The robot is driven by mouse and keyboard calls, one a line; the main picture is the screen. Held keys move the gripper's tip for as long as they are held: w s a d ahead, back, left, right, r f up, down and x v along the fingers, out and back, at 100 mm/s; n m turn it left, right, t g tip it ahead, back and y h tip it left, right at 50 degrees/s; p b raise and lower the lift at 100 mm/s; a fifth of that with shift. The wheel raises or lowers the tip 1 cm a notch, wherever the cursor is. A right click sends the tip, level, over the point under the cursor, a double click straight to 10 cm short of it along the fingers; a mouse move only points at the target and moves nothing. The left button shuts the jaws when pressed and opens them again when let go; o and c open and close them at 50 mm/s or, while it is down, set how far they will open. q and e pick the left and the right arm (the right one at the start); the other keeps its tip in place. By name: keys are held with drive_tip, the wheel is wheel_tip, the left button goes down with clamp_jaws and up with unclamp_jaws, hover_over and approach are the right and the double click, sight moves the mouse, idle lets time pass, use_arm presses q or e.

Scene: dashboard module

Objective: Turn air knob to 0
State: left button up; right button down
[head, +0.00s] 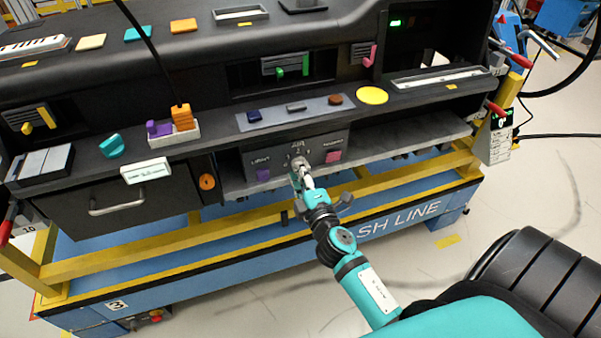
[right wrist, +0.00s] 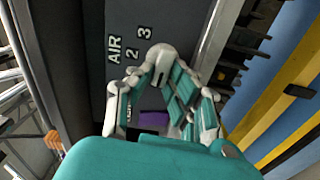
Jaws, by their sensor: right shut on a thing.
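The air knob (head: 299,161) is a small light-grey knob on the dark panel under the dashboard, below the printed word AIR. My right gripper (head: 302,177) reaches up to it from the front and is shut on it. In the right wrist view the pale knob (right wrist: 160,60) shows at the fingers of my right gripper (right wrist: 168,88). The numbers 2 and 3 are readable beside it; the fingers cover part of the dial. I cannot tell which number the knob points to. My left gripper is not in view.
A purple button (head: 263,174) under LIGHT and a pink button (head: 333,157) under HAZARD flank the knob closely. An orange round knob (head: 207,182) and a drawer handle (head: 116,205) are to the left. A yellow rail (head: 400,180) runs below the panel.

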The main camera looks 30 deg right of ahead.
drive_tip(key=shift+n, duration=0.6)
drive_tip(key=c, duration=1.3)
unclamp_jaws()
drive_tip(key=v, duration=0.7)
drive_tip(key=shift+s, duration=0.2)
